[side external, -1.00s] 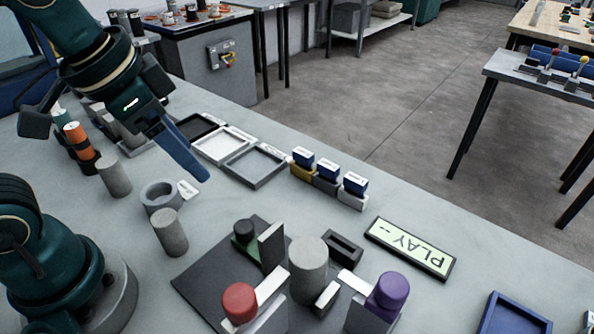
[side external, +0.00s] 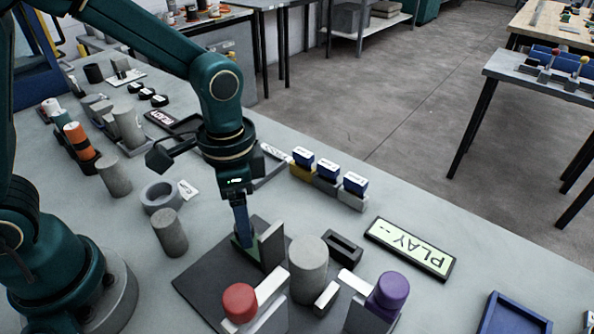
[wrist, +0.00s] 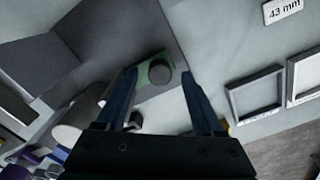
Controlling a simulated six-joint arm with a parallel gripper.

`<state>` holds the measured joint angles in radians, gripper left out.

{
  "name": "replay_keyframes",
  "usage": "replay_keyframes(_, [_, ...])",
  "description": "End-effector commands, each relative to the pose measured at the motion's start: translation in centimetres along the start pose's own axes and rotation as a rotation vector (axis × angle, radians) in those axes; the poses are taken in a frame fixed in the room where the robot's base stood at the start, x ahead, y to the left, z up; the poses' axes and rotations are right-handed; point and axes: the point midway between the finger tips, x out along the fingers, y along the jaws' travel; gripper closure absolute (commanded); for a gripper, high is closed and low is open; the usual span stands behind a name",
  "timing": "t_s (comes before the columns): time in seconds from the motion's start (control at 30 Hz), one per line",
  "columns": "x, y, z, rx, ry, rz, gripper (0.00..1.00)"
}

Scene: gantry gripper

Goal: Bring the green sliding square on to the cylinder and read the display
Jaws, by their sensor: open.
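The green sliding square (wrist: 143,80) carries a dark round knob (wrist: 160,70), both seen in the wrist view. An upright grey plate (side external: 271,246) stands beside it in the side view. The grey cylinder (side external: 308,270) stands on a dark base plate (side external: 205,283), to the right of that upright plate and apart from the green square. My gripper (side external: 243,240) is open and points down at the green square. In the wrist view its fingertips (wrist: 159,74) lie on either side of the knob; contact cannot be told. The display (side external: 410,248) shows "PLAY --".
A red knob (side external: 239,302) and a purple knob (side external: 392,291) stand near the cylinder. A dark slotted block (side external: 342,251) is behind it. A loose grey cylinder (side external: 169,233) and a grey ring (side external: 161,196) are to the left. Blue-topped blocks (side external: 327,173) stand behind.

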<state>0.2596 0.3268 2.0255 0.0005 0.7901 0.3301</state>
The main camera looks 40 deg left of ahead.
Motion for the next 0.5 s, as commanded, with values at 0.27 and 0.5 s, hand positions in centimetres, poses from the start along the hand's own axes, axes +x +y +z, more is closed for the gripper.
replay_keyframes(0.27, [1.10, -0.02, 0.04, -0.001, 0.001, -0.001, 0.31])
replay_keyframes(0.5, [1.06, -0.02, 0.03, -0.001, 0.001, -0.001, 0.73])
